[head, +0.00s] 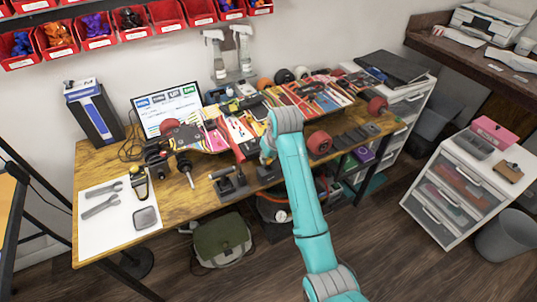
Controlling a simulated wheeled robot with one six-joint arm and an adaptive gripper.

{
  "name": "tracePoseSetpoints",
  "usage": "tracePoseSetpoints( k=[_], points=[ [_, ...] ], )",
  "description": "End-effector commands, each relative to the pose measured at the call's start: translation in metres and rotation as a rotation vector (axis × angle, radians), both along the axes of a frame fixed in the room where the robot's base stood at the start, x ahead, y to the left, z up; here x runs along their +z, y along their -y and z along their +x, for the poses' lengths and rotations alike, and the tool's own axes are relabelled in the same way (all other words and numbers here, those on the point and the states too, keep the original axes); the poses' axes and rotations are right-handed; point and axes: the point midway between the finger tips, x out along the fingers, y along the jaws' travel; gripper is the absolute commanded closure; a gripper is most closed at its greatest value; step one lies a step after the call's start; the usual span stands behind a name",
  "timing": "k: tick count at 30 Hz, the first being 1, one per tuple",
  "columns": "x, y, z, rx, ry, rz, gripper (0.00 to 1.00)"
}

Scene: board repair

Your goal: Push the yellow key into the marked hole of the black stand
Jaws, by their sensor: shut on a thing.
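My arm reaches over the workbench, and my gripper (268,157) points down near the bench's front edge. It is small and partly hidden by my arm. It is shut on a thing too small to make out. I cannot pick out the yellow key for certain. A black stand (230,184) with upright parts is at the front edge, just left of my gripper. A low dark block (268,174) is right below the gripper. I cannot tell which of them has the marked hole, and no hole shows at this size.
The wooden workbench (100,172) holds colourful skateboard decks (240,130), red wheels (320,143) and a screwdriver (185,168) close by. A white mat (115,222) with wrenches lies at left. Spray bottles (244,48) stand behind. A green bag (222,240) is under the bench.

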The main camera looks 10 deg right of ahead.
Motion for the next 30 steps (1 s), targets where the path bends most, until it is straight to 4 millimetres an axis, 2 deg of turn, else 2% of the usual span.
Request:
tracePoseSetpoints(
  k=[30],
  points=[
    [-0.0081, 0.0000, -0.0001, 0.000, -0.001, 0.000, 1.00]
  ],
)
